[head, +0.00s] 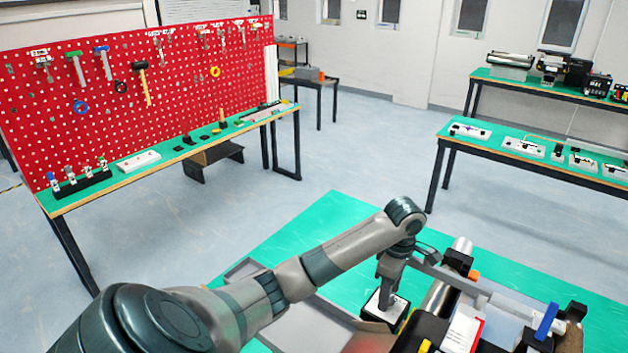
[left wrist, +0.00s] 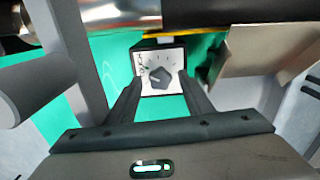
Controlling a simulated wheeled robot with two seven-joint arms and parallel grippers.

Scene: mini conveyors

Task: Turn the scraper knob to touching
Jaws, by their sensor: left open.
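The scraper knob (left wrist: 161,78) is a dark, angular knob on a white dial plate (left wrist: 146,62) with tick marks and small lettering, seen in the left wrist view. My left gripper (left wrist: 160,92) is open, with one finger on each side of the knob in that view. I cannot tell whether the fingers touch it. In the head view my left gripper (head: 386,293) points down at the white-topped dial box (head: 398,311), and its fingers hide the knob. The scraper's contact with the belt cannot be made out. My right gripper is not in view.
A grey rail crosses close to my left wrist. The green tabletop (head: 335,225) is clear at the back. A red pegboard (head: 140,90) stands far left.

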